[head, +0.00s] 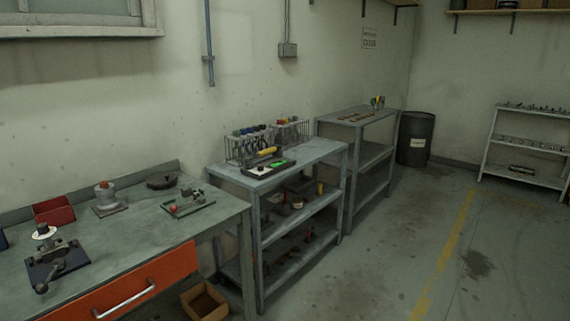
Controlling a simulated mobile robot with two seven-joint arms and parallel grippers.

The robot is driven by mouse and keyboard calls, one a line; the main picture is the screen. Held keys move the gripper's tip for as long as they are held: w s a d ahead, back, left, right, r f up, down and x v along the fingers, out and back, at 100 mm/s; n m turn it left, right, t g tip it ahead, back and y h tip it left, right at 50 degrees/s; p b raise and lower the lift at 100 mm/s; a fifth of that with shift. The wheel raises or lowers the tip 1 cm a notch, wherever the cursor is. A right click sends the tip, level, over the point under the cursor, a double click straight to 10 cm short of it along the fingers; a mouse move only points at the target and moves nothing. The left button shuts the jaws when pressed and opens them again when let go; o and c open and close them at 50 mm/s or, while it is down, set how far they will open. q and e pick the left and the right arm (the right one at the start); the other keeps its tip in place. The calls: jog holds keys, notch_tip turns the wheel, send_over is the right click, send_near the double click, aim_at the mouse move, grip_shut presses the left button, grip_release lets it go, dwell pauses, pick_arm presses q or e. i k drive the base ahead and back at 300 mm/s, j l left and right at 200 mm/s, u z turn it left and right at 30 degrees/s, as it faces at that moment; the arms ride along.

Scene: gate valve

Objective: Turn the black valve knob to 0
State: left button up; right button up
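A dark valve-like device (58,262) stands on the grey-green workbench (130,240) at the left. A small black knob (43,228) sits on top of a white disc (52,234) at its upper end. It looks like the valve knob, but any numbers or pointer on the disc are too small to read. A dark ball-ended arm (42,287) sticks out at the device's front. Neither of my grippers is in view.
The bench also holds a red bin (54,211), a grey device with a red top (107,197), a round black object (161,182) and a green-based fixture (188,205). An orange drawer (135,290) is below. A cardboard box (204,301) lies on the floor. Open floor is at the right.

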aim_at(42, 228)
jog(key=u, duration=1.45)
